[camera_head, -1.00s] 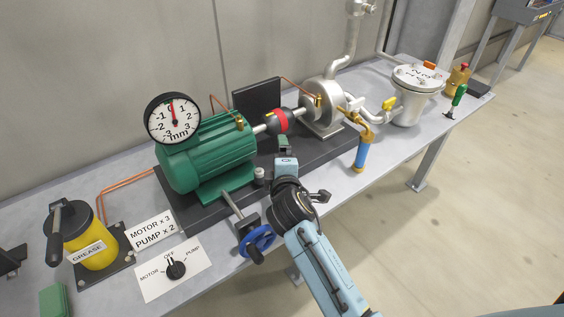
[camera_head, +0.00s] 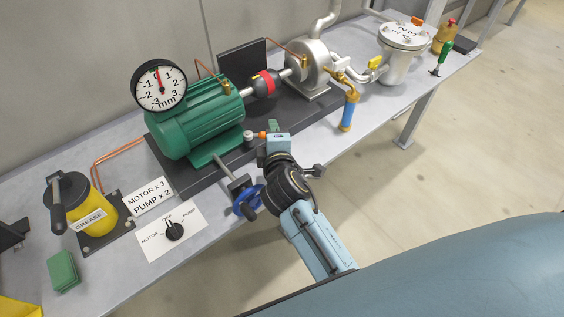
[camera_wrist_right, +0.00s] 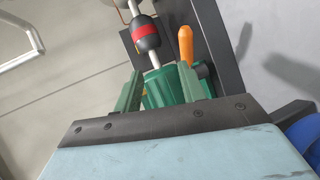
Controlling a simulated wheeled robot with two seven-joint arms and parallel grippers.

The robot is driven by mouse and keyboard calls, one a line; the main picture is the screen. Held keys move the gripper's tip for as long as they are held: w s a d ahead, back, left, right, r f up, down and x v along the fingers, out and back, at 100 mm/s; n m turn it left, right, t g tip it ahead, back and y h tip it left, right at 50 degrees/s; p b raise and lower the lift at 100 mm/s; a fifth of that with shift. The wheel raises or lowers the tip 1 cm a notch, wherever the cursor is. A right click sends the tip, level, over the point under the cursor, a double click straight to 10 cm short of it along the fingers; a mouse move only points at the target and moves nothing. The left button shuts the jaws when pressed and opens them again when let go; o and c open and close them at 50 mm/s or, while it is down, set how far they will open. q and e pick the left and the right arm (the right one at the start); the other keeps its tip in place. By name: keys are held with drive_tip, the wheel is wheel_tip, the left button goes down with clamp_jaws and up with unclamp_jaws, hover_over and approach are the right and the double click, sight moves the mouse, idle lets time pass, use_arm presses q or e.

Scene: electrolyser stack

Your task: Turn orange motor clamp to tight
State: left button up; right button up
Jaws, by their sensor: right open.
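The orange motor clamp (camera_wrist_right: 186,45) shows as an upright orange handle in the right wrist view, by the green motor's foot. In the head view only a small orange tip (camera_head: 262,134) shows, between a pale round knob (camera_head: 249,136) and my gripper. My right gripper (camera_head: 274,126) is at the bench's front edge, close beside the clamp. In the wrist view its two green fingers (camera_wrist_right: 160,88) stand wide apart with nothing gripped. The clamp lies beyond the right finger's tip. The green motor (camera_head: 198,120) carries a dial gauge (camera_head: 159,87). My left gripper is not in view.
A blue handwheel (camera_head: 248,199) sticks out at the bench front near my right wrist. A selector switch (camera_head: 174,231), a yellow grease pot (camera_head: 88,214) and a green block (camera_head: 63,271) are to the left. A blue-handled valve (camera_head: 348,112) stands to the right.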

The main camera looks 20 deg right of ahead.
drive_tip(key=f+p+v, duration=0.1)
drive_tip(key=p+v, duration=0.1)
drive_tip(key=v, duration=0.8)
drive_tip(key=shift+s+d, duration=0.2)
drive_tip(key=shift+s, duration=0.2)
idle(0.4)
